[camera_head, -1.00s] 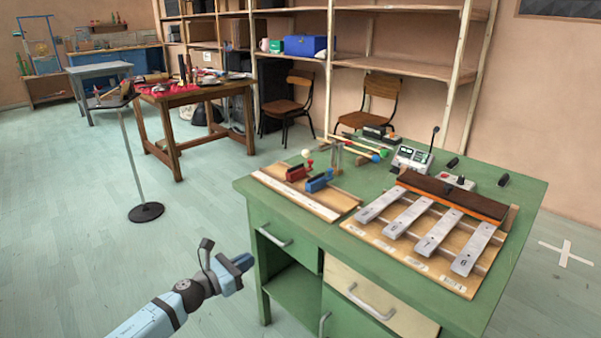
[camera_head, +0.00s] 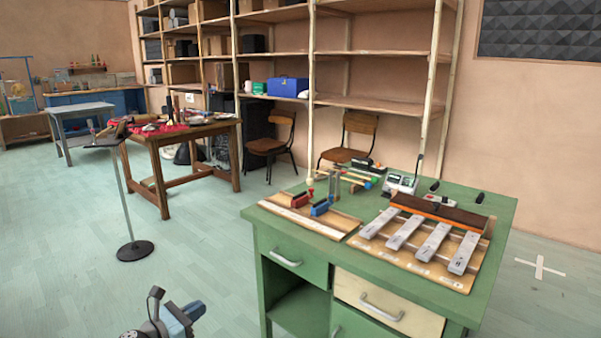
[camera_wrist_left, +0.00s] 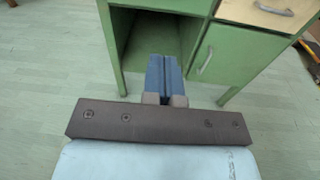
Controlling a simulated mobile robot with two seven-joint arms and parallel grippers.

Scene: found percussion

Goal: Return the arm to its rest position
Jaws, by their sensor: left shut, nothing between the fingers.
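My left gripper (camera_head: 192,312) is low at the bottom edge of the head view, in front of and to the left of the green desk (camera_head: 262,262). It is empty and apart from the desk. In the left wrist view my left gripper (camera_wrist_left: 165,62) has its blue fingers closed together, pointing at the open lower shelf space of the green desk (camera_wrist_left: 222,57). Most of my left arm is below the head view's edge. My right gripper is not in view.
On the desk are metal bars on a wooden board (camera_head: 398,262), red and blue clamps on another board (camera_head: 340,226), and mallets. A thin stand (camera_head: 127,200) rises from the floor at left. A wooden table (camera_head: 163,165) stands behind it. Floor between is clear.

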